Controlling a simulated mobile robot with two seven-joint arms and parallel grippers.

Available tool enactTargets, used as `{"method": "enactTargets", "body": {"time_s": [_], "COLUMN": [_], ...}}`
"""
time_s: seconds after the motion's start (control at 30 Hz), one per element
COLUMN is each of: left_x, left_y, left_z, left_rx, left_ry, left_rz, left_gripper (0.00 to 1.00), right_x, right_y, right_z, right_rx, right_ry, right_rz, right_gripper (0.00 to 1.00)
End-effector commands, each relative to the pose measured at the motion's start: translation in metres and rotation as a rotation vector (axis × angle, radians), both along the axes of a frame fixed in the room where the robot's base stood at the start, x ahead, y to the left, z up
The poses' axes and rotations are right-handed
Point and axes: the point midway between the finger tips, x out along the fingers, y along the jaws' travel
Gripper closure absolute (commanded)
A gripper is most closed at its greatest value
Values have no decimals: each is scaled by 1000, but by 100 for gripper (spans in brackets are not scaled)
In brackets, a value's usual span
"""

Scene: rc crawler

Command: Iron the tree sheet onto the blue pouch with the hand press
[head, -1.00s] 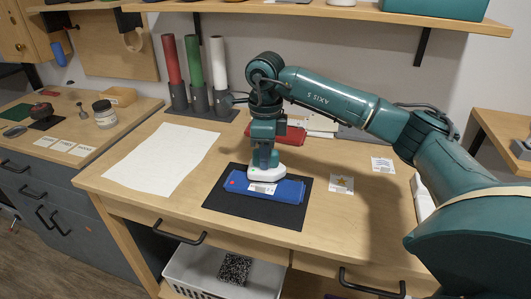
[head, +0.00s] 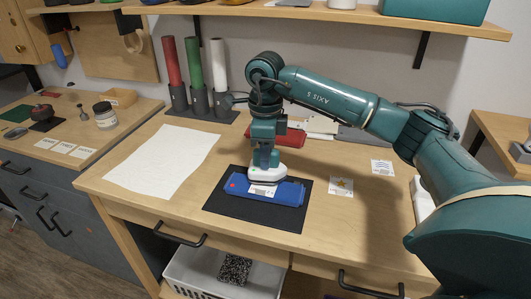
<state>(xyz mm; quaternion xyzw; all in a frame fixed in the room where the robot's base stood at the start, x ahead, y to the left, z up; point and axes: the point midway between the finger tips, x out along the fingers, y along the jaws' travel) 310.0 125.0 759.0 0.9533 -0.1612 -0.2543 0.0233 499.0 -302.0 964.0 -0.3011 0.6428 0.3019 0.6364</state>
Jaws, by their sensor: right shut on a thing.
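The blue pouch (head: 287,192) lies flat on a black mat (head: 227,209) near the table's front edge. A small white sheet (head: 261,191) lies on the pouch, partly hidden under the press; its print is too small to make out as a tree. The hand press (head: 268,174), with a white base, is over the back part of the sheet. My right gripper (head: 265,157) is shut on the press from above. I cannot tell whether the press touches the sheet. My left gripper is not in view.
A star sheet (head: 341,187) and another small printed sheet (head: 382,167) lie right of the mat. A large white paper (head: 162,160) covers the table's left. A red pouch (head: 291,136) lies behind my gripper. Coloured rolls (head: 194,72) stand in holders at the back.

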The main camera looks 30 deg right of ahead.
Motion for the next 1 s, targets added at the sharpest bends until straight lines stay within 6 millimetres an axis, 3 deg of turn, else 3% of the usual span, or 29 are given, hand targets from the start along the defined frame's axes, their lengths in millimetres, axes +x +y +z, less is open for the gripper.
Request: {"method": "enactTargets", "body": {"time_s": [0.1,0.6,1.0], "left_x": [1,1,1], "left_y": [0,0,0], "left_z": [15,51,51], "left_rx": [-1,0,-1], "left_ry": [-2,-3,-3], "left_rz": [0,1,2], "left_gripper": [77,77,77], "right_x": [1,2,2], "right_y": [0,1,0], "right_z": [20,69,71], "right_rx": [2,4,4], "right_ry": [-7,-9,-10], "right_rz": [0,0,0], "right_gripper": [100,100,100]}}
